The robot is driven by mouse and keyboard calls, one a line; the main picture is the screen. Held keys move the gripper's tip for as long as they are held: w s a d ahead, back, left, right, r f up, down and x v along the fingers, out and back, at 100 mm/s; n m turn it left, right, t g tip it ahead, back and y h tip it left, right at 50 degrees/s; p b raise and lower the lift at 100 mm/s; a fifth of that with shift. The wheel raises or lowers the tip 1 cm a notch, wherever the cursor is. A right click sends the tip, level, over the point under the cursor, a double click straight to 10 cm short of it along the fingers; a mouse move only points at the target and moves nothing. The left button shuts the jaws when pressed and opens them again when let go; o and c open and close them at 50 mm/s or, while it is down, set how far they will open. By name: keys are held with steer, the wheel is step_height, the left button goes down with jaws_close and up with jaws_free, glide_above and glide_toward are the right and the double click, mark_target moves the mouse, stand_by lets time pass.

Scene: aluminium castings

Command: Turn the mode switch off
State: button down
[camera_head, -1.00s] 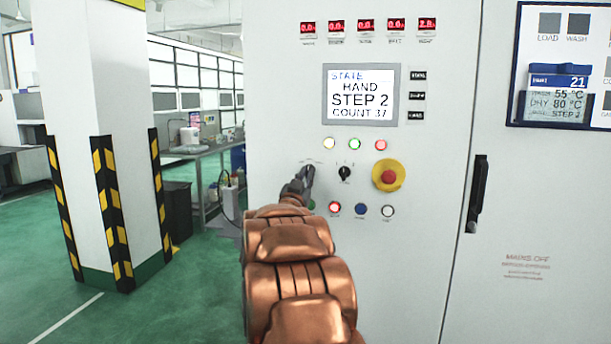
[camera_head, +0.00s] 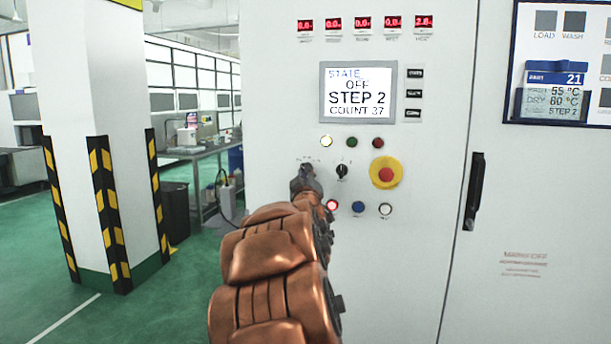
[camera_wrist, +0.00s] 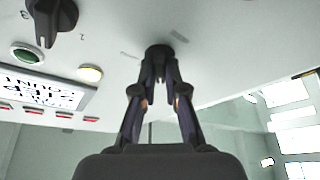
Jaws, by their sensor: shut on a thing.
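The mode switch (camera_wrist: 160,52) is a dark rotary knob on the white cabinet front, at the top centre of the wrist view. My gripper (camera_wrist: 160,75) is shut on it, one finger on each side. In the head view my gripper (camera_head: 306,180) is against the panel, left of a second black knob, and hides the mode switch. The display (camera_head: 357,92) reads STATE OFF, STEP 2, COUNT 37. It also shows upside down in the wrist view (camera_wrist: 45,90).
The second black knob (camera_head: 342,171) and a red emergency button on a yellow base (camera_head: 387,173) sit to the right. Several buttons lie below. A striped pillar (camera_head: 100,150) stands left.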

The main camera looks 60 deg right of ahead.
steer(key=shift+a+r+n+t+y, duration=0.1)
steer(key=shift+r+n+t+y, duration=0.2)
steer(key=shift+r+n, duration=0.35)
steer(key=shift+f+n, duration=0.15)
steer(key=shift+n, duration=0.2)
steer(key=c, duration=1.5)
jaws_free()
steer(key=shift+o, duration=1.4)
steer(key=shift+f, duration=0.35)
